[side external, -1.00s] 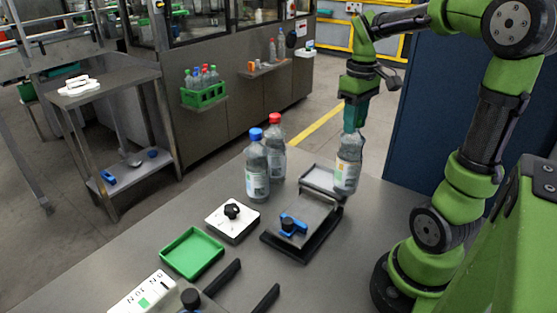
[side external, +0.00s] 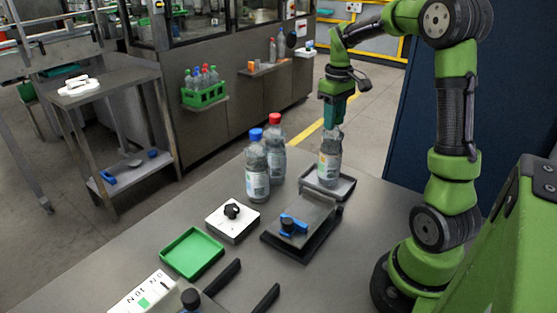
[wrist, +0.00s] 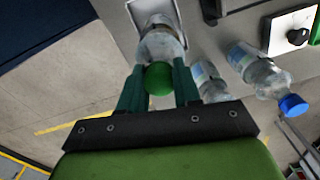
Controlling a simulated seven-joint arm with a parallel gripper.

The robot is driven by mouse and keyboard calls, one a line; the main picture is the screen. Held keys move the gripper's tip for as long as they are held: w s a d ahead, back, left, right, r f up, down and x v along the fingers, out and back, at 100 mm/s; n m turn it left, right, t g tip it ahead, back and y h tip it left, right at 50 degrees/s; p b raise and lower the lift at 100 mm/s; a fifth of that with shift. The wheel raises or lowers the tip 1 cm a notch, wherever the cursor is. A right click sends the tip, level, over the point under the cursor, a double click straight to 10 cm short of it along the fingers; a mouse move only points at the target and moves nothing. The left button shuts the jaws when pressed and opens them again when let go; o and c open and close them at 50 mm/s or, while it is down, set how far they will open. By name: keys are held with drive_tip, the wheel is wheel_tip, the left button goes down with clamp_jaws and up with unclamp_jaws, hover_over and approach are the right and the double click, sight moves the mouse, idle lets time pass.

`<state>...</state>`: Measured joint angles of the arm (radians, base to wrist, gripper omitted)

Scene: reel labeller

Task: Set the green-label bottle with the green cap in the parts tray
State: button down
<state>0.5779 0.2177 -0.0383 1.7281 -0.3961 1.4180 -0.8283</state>
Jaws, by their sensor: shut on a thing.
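My gripper (side external: 333,120) is shut on the neck of a clear bottle (side external: 330,158), which hangs upright below it. In the wrist view the bottle's green cap (wrist: 158,80) sits between the fingers, with the clear body (wrist: 162,45) beyond. Its label looks pale; the label colour is hard to make out. The bottle's base is over a shallow grey tray (side external: 346,188) with a raised rim, behind the black-based fixture. The grey tray also shows in the wrist view (wrist: 140,8). I cannot tell whether the base touches the tray floor.
A blue-capped bottle (side external: 257,172) and a red-capped bottle (side external: 276,150) stand left of the grey tray. A fixture with a blue knob (side external: 293,226) is in front. A white block with a black knob (side external: 232,221) and an empty green tray (side external: 192,252) lie nearer left.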

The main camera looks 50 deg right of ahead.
drive_tip(key=shift+f, duration=0.3)
drive_tip(key=shift+f, duration=0.15)
drive_tip(key=c, duration=0.8)
unclamp_jaws()
